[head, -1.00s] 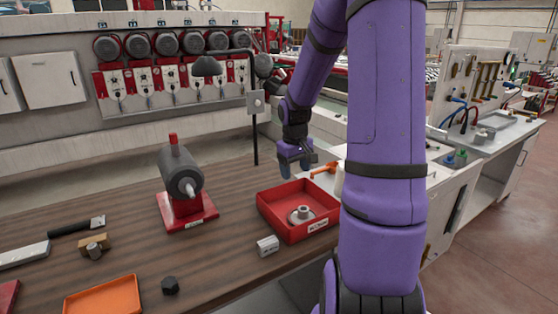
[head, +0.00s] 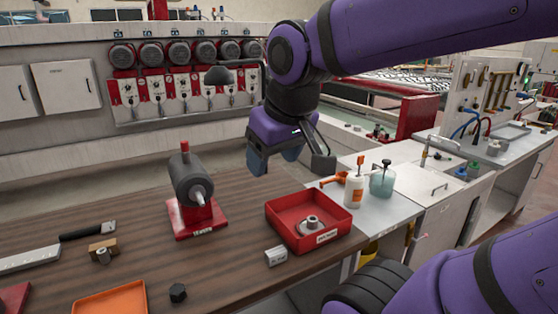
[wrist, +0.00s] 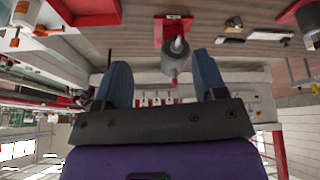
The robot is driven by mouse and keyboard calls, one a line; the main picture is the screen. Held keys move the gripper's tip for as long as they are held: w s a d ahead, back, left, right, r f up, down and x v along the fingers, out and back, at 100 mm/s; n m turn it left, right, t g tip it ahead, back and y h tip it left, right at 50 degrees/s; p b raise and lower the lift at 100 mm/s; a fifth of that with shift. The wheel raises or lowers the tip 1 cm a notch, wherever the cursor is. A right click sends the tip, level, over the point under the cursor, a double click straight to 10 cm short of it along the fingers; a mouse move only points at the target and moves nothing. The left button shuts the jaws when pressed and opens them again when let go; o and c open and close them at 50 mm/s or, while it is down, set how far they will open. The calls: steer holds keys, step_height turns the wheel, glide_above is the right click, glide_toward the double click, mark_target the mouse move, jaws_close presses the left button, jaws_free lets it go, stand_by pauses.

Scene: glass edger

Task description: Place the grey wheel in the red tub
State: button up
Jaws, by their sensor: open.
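The grey wheel (head: 312,223), a round disc with a raised hub, lies flat inside the red tub (head: 284,212), on its floor towards the front right. The tub is a shallow square tray with a white label on its front wall, near the right end of the wooden bench. My gripper (head: 275,161) is open and empty, in the air above and behind the tub, apart from tub and wheel. In the wrist view its two blue fingers (wrist: 160,72) stand wide apart with nothing between them. Part of the tub shows at the top left there (wrist: 92,12); the wheel does not.
A grey grinder on a red base (head: 193,192) stands left of the tub. A small white block (head: 275,256), a black knob (head: 178,292) and an orange tray (head: 112,300) lie nearer the front. Bottles (head: 355,182) stand to the right. Bench between grinder and tub is clear.

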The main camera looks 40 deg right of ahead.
steer(key=s, duration=0.1)
steer(key=s+a, duration=0.1)
steer(key=s, duration=0.1)
steer(key=shift+a+r+y, duration=0.2)
steer(key=shift+a+y, duration=0.1)
steer(key=shift+y, duration=0.1)
